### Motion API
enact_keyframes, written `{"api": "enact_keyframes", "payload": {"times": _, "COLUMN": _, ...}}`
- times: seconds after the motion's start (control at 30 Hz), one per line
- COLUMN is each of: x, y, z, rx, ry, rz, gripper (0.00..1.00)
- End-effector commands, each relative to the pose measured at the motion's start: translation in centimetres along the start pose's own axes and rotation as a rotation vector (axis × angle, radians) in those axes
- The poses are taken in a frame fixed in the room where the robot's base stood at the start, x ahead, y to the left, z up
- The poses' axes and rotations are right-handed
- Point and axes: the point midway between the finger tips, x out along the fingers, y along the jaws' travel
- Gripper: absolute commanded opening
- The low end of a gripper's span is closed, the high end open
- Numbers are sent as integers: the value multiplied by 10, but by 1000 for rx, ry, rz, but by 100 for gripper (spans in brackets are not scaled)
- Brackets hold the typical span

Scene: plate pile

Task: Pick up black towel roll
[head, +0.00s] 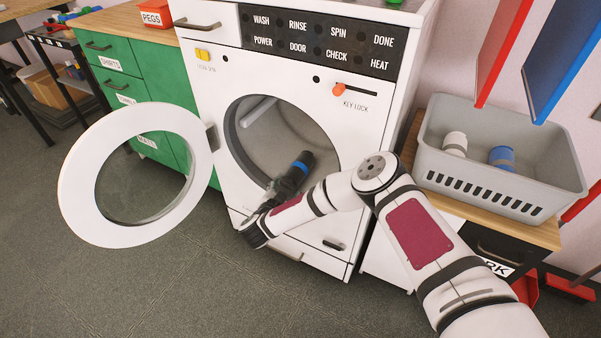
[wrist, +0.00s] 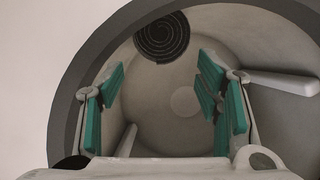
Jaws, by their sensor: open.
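The black towel roll (wrist: 162,36) shows its spiral end in the wrist view, near the top of the picture, against the inner wall of the washer drum (wrist: 150,110). My gripper (wrist: 162,80) is open and empty, with its green-padded fingers spread to the left and right. The roll is beyond the fingertips, between them sideways but higher in the picture, and apart from both. In the head view my gripper (head: 300,166) reaches through the washer's round opening.
The round door (head: 78,190) of the washer (head: 365,115) stands open to the left. A grey basket (head: 480,190) on the right holds a white roll (head: 455,143) and a blue roll (head: 501,157). Paddles (wrist: 285,83) stick out inside the drum, and its rim surrounds my gripper.

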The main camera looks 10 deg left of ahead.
Motion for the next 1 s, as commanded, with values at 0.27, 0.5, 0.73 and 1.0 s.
{"api": "enact_keyframes", "payload": {"times": 0.27, "x": 50, "y": 2, "z": 1, "rx": 2, "ry": 1, "rz": 2, "gripper": 59}}
{"api": "enact_keyframes", "payload": {"times": 0.5, "x": 66, "y": 1, "z": -1, "rx": 2, "ry": 1, "rz": 1, "gripper": 59}}
{"api": "enact_keyframes", "payload": {"times": 0.73, "x": 98, "y": 1, "z": -3, "rx": 2, "ry": 0, "rz": 2, "gripper": 59}}
{"api": "enact_keyframes", "payload": {"times": 1.0, "x": 113, "y": -2, "z": -5, "rx": -1, "ry": 0, "rz": -1, "gripper": 59}}
